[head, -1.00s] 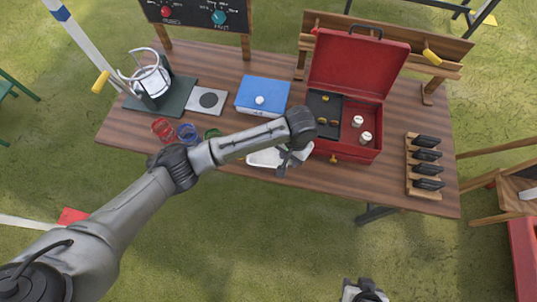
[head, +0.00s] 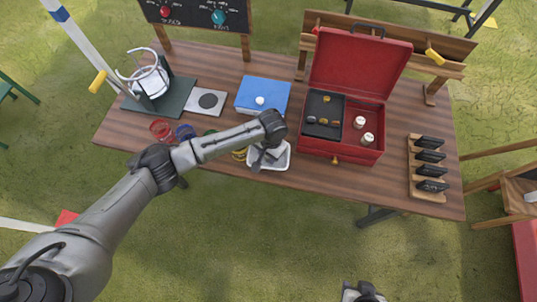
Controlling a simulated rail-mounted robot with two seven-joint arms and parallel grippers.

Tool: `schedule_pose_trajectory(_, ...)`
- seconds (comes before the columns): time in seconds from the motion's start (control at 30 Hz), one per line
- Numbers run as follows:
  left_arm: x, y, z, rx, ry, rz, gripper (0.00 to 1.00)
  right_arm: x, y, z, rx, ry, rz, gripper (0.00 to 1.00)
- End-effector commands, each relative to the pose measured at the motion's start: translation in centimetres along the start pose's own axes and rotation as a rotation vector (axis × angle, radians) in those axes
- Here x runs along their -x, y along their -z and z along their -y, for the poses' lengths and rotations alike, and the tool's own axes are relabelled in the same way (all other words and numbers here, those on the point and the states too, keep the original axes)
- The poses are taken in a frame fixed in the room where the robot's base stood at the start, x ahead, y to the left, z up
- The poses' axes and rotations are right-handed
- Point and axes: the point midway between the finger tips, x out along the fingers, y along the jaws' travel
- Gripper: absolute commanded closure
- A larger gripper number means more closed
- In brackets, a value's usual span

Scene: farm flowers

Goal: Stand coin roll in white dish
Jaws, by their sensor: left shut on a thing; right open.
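The white dish (head: 285,162) sits near the front edge of the table. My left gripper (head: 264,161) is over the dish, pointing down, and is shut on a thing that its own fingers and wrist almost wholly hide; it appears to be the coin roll. I cannot tell whether the roll touches the dish or how upright it is. My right gripper (head: 362,292) is open and empty at the bottom of the view, well in front of the table.
An open red case (head: 352,154) holding two white-topped cylinders (head: 360,122) stands right of the dish. A gold stack (head: 240,154) is close on the left, beside glass-like coloured cups (head: 160,130). A blue box (head: 262,92) is behind. A wooden rack (head: 414,183) stands far right.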

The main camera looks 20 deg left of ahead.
Motion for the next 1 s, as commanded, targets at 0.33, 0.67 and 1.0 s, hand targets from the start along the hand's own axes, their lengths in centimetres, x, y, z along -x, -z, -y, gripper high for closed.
schedule_pose_trajectory(0.33, -0.54, 0.11, -0.01, 0.000, 0.000, -0.001, 0.92, -0.10, -0.06, -0.17, 0.005, -0.004, 0.001, 0.57)
schedule_pose_trajectory(0.67, -0.83, 0.13, 0.01, 0.000, 0.000, -0.001, 0.45, -0.08, -0.08, -0.30, 0.010, -0.008, 0.001, 0.57)
schedule_pose_trajectory(1.0, -0.61, 0.13, 0.02, 0.000, 0.000, -0.002, 0.39, -0.12, -0.07, -0.18, 0.006, -0.005, 0.001, 0.57)
